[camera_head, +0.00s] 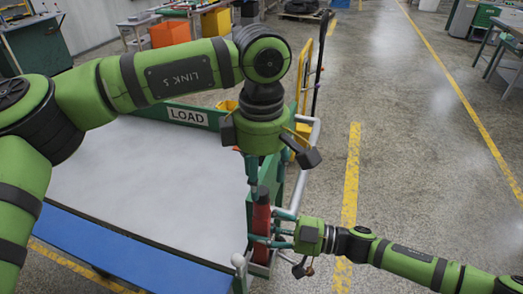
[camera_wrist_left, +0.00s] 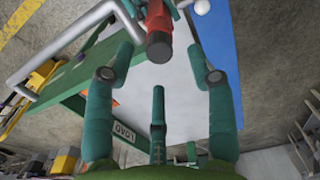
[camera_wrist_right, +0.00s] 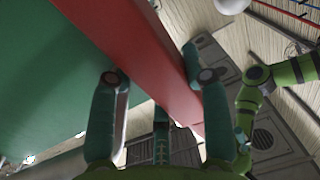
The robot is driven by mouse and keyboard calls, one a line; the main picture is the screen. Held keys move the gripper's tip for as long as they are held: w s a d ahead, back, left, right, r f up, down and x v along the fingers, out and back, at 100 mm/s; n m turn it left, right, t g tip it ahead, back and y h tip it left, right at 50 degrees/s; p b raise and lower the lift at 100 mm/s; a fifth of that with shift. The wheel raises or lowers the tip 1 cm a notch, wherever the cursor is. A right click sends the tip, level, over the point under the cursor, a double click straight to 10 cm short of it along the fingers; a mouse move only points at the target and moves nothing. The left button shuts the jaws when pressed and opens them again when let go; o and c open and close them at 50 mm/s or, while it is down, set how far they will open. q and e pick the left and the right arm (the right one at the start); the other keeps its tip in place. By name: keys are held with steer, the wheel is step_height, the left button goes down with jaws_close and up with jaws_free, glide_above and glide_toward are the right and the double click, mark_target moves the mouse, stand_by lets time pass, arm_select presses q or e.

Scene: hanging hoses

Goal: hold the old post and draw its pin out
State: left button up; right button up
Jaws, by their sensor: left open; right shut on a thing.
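The old post (camera_head: 261,222) is red and upright at the right end of the bench. A dark round piece, seemingly the pin's head (camera_head: 262,194), tops it. My right gripper (camera_head: 273,228) reaches in from the right and is shut on the post; the red side (camera_wrist_right: 135,40) runs between its fingers in the right wrist view. My left gripper (camera_head: 257,182) points down just above the post, open. In the left wrist view the dark head (camera_wrist_left: 159,46) lies between its spread fingertips, with gaps on both sides. The pin's shaft is hidden.
The pale bench top (camera_head: 140,180) has a blue front edge (camera_head: 130,248) and a green back board marked LOAD (camera_head: 188,115). A grey tube rail (camera_head: 303,175) and a yellow trolley (camera_head: 304,115) stand close behind the grippers.

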mark_target(261, 190)
arm_select(q)
steer(key=shift+f, duration=2.2)
jaws_close()
